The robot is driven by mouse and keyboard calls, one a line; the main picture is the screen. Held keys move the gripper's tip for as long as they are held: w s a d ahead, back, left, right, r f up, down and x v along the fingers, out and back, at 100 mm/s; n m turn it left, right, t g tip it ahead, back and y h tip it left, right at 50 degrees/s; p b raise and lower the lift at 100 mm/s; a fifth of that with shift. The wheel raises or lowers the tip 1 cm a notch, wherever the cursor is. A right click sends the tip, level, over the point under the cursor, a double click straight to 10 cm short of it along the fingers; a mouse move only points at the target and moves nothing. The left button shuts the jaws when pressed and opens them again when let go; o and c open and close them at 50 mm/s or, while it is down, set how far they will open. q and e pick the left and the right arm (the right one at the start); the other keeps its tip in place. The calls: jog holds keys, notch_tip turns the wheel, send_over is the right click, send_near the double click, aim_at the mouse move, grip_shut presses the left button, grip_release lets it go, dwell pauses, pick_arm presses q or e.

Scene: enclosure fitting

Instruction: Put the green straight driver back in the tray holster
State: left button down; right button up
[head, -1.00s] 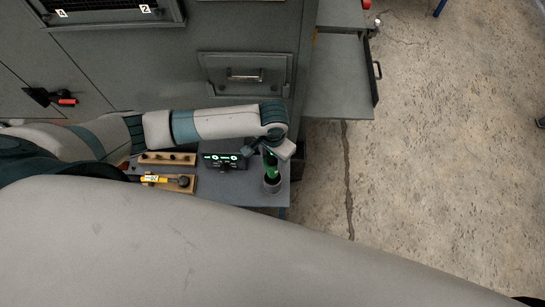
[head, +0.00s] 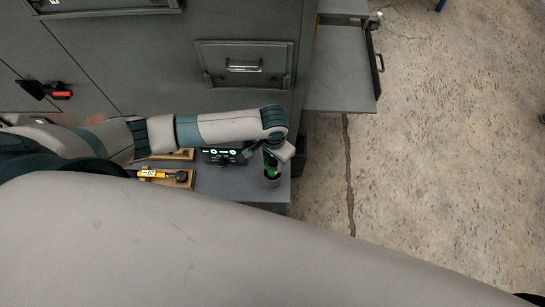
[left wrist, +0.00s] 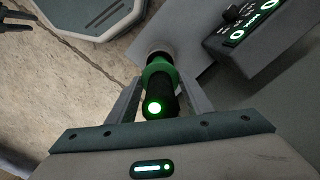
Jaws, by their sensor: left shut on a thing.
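The green straight driver (head: 271,164) is upright between the fingers of my left gripper (head: 272,151), at the right end of the grey tray. In the left wrist view, the driver (left wrist: 159,88) has a green collar and a glowing round end facing the camera. My left gripper (left wrist: 158,98) is shut on it, one finger on each side. The grey cup-like holster (head: 272,183) is directly under the driver, whose lower end seems to be in its mouth. How deep it sits is hidden.
The grey tray surface (head: 228,185) carries a black box with green displays (head: 222,155) and a wooden block with a yellow tool (head: 158,175). Grey cabinets (head: 150,70) stand behind. Open concrete floor (head: 430,150) is on the right. My own arm covers the foreground.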

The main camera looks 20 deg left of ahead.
dwell(0.3)
pick_arm(q)
jog(key=c, duration=0.8)
grip_release()
jog(key=shift+f, duration=0.1)
notch_tip(320, 180, up, 18)
jog(key=shift+f+b, duration=0.2)
jog(key=shift+b, duration=0.85)
jog(key=shift+d, duration=0.1)
